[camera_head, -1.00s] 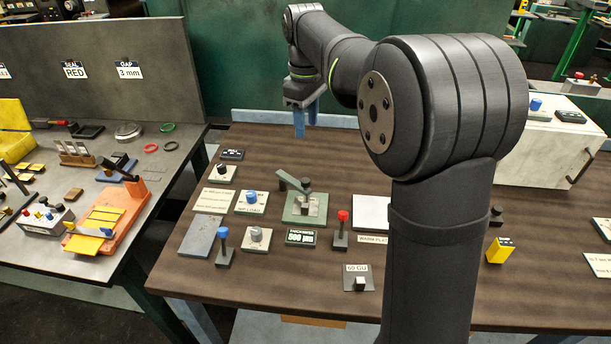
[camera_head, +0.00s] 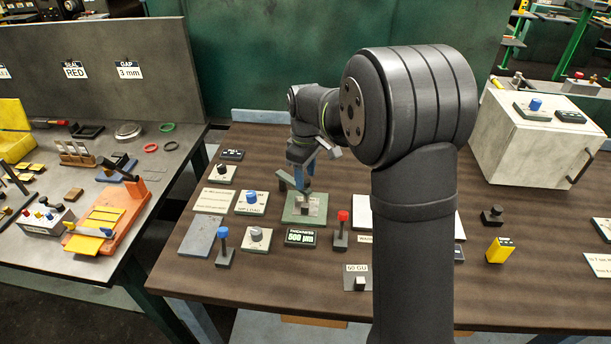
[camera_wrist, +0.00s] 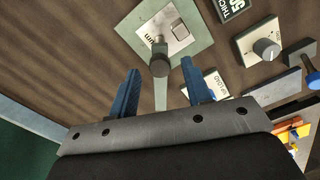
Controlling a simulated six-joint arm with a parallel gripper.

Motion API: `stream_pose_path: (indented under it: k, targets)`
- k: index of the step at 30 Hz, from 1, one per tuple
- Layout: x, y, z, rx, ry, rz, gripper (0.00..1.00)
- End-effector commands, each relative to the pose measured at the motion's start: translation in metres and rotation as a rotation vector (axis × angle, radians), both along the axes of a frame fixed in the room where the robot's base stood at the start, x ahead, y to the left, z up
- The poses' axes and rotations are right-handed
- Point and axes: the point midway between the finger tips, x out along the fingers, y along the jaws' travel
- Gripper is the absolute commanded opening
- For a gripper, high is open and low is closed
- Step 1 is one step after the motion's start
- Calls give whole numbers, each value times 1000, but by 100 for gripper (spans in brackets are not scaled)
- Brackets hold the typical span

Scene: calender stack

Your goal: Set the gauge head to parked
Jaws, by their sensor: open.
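The gauge head (camera_wrist: 160,67) is a dark pivot post with a grey-green lever, on a green plate (camera_wrist: 198,22) with a pale square. The lever (camera_wrist: 160,94) points from the post toward my gripper and lies between the fingers in the wrist view. In the head view the green plate (camera_head: 291,217) is mid-table, and the gauge head is partly hidden by my gripper. My gripper (camera_wrist: 161,80) has two blue fingers, apart, one on each side of the lever, with visible gaps. It shows over the gauge in the head view (camera_head: 300,183). I cannot tell its height exactly.
The thickness display (camera_head: 300,238) reads 500 µm. A red-topped lever (camera_head: 342,225) stands right of it. A blue knob plate (camera_head: 251,201) and a grey knob plate (camera_head: 257,237) are left. A blue-topped lever (camera_head: 223,245) is front left.

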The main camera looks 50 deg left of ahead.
Motion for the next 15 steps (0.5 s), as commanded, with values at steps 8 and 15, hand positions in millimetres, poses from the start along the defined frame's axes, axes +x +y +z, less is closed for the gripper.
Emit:
stream_pose_path:
  k: [8,15]
  targets:
    - [0,0,-10,1,-1,0,45]
    - [0,0,-10,0,0,0,27]
